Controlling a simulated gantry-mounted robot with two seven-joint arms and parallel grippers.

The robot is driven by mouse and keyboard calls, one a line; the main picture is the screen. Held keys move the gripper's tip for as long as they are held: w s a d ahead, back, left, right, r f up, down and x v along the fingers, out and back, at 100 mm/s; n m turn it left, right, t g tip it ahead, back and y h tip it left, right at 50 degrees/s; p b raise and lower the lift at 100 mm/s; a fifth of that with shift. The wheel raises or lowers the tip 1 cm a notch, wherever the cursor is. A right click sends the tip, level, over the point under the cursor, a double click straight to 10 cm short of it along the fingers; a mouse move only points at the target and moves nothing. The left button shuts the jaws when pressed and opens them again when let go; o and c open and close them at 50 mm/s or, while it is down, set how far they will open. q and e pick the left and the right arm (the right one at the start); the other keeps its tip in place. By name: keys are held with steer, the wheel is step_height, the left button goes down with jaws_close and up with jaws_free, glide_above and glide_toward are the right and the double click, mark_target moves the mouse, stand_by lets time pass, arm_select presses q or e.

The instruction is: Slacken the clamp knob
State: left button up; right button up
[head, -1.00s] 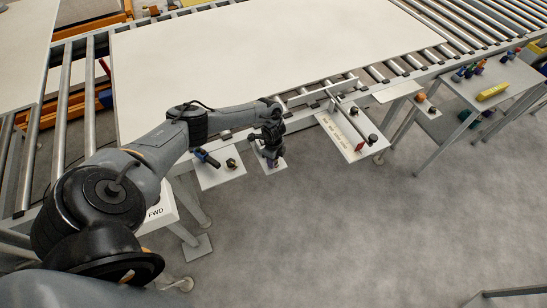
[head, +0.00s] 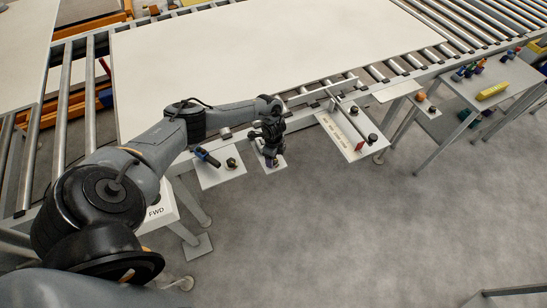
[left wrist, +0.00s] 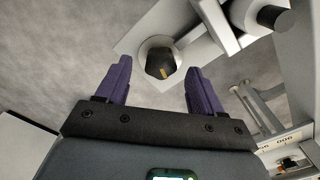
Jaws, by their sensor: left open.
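The clamp knob (left wrist: 160,62) is dark, with a yellow mark on top and a pale round collar, and stands on a light plate (left wrist: 133,42) in the left wrist view. My left gripper (left wrist: 157,68) is open, its two purple fingers on either side of the knob with gaps visible on both sides. I cannot tell how far the fingertips are above it. In the head view my left gripper (head: 271,161) points down over a small plate at the conveyor's near edge and hides the knob. My right gripper is not in view.
A plate (head: 215,178) left of the gripper carries a dark lever (head: 207,157) and a black knob (head: 232,163). A bracket plate (head: 345,140) with knobs stands to the right. A large white panel (head: 260,50) lies on the rollers. The floor in front is clear.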

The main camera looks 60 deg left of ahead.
arm_select(q)
step_height(320, 180, up, 10)
steer(key=p, duration=0.1)
steer(key=shift+f, duration=0.15)
stand_by(0.4)
steer(key=f+m, duration=0.1)
steer(key=f, duration=0.2)
steer(key=f+m, duration=0.2)
steer(key=f, duration=0.2)
steer(key=f+m, duration=0.1)
steer(key=f, duration=0.3)
steer(key=shift+a+m, duration=0.2)
steer(key=shift+m, duration=0.1)
stand_by(0.3)
